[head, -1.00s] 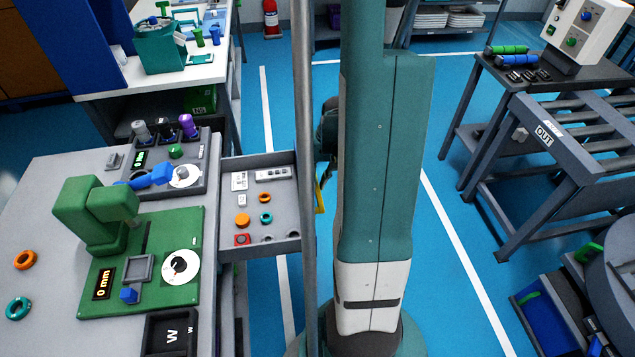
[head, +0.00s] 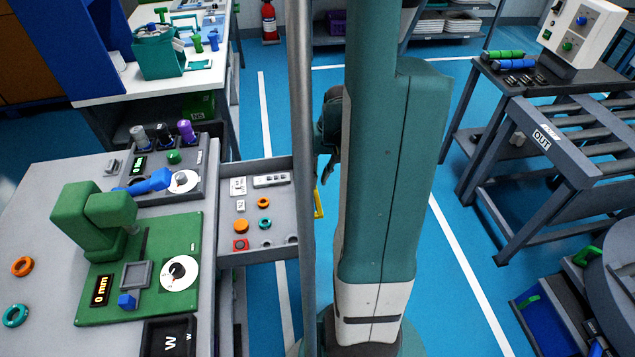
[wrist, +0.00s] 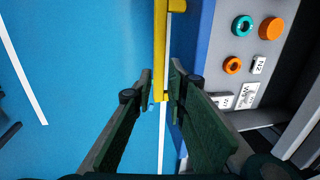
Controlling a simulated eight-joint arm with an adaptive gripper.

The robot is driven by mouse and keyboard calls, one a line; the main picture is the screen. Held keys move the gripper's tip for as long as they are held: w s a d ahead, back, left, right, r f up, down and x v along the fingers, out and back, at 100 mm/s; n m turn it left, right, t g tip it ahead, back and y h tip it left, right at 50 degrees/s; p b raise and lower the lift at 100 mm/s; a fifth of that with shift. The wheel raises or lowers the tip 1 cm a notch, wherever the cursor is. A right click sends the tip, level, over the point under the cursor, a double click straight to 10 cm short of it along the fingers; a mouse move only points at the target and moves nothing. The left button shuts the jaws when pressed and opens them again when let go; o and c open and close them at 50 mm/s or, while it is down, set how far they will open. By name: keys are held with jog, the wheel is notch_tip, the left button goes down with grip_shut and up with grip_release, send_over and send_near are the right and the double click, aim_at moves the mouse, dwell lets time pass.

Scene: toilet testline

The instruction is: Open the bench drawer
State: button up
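The bench drawer (head: 268,252) stands pulled out from the right side of the grey bench, its tray and contents showing. Its yellow handle (head: 319,204) is on the right end, partly hidden behind a grey pole in the head view. In the wrist view the handle (wrist: 160,50) runs along the blue drawer front. My gripper (wrist: 160,72) has its two green fingers apart, one on each side of the handle's line in that view. In the head view my gripper (head: 328,165) is partly hidden by my arm and appears above and apart from the handle.
The drawer holds orange and teal rings (head: 264,223), an orange disc, a red part and pale labelled pieces. A green press (head: 95,220) stands on the bench (head: 40,200).

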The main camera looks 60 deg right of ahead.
notch_tip(320, 180, up, 7)
jog(key=shift+s+d+f, duration=0.15)
jog(key=shift+s+d, duration=0.3)
dwell(0.8)
jog(key=w+a+r+n+t+h, duration=0.15)
jog(key=w+a+r, duration=0.35)
jog(key=a, duration=0.5)
jog(key=w+a+r+n+h, duration=0.1)
jog(key=w+a+r+n, duration=0.2)
jog(key=a+r, duration=0.55)
jog(key=s+a+r+n+t+p, duration=0.1)
jog(key=a+r+n+t, duration=0.1)
jog(key=a, duration=0.9)
jog(key=s+a+r+n+t+p, duration=0.1)
jog(key=a+r, duration=0.3)
jog(key=a, duration=0.7)
jog(key=shift+s+n+t+y, duration=0.25)
jog(key=shift+n+t+y, duration=0.2)
jog(key=shift+n+t, duration=0.15)
